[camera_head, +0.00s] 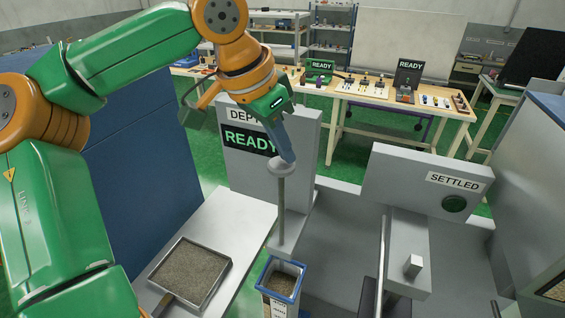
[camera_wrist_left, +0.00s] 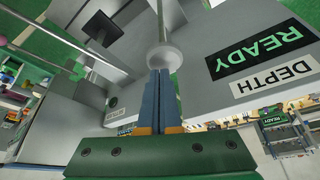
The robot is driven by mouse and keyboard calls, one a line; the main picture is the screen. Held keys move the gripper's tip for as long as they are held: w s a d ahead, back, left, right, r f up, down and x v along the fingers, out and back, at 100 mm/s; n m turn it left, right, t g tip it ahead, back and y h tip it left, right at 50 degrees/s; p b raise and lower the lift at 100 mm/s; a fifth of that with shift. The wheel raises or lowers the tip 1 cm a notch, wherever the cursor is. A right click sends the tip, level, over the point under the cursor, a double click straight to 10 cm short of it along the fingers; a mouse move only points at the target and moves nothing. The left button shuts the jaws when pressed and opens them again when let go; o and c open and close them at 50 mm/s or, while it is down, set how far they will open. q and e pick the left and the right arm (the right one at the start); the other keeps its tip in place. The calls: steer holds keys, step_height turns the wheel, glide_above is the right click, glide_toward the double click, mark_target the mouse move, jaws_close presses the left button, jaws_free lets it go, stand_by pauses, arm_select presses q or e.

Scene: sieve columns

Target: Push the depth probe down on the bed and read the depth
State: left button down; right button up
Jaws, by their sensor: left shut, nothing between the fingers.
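The depth probe is a thin upright grey rod (camera_head: 281,212) with a round pale knob (camera_head: 280,171) on top. Its rod passes down to a grey bracket (camera_head: 287,247) above a blue-rimmed container (camera_head: 284,291) holding a grainy bed (camera_head: 281,282). The panel (camera_head: 235,170) behind reads DEPTH and READY, with no number. My left gripper (camera_head: 290,158) is shut and empty, its blue fingers pointing down at the knob. The left wrist view shows the knob (camera_wrist_left: 165,57) right at the fingertips (camera_wrist_left: 164,75); I cannot tell if they touch. My right gripper is not in view.
A square tray of grainy material (camera_head: 193,270) with a handle lies on the white surface to the left. A grey panel marked SETTLED (camera_head: 408,185) with a dark green round light stands to the right. A tool table (camera_head: 375,90) is farther back.

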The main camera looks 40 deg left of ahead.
mark_target(283, 165)
arm_select(q)
step_height(283, 165, down, 12)
steer(key=b, duration=0.6)
steer(key=shift+s+r+b, duration=0.15)
steer(key=shift+s+b, duration=0.05)
steer(key=shift+b, duration=0.1)
stand_by(0.7)
stand_by(0.6)
steer(key=r+p, duration=0.2)
steer(key=p, duration=0.1)
steer(key=r+p, duration=0.5)
steer(key=p, duration=0.1)
steer(key=shift+w+r, duration=0.25)
steer(key=shift+r, duration=0.05)
step_height(283, 165, up, 7)
steer(key=shift+s, duration=0.1)
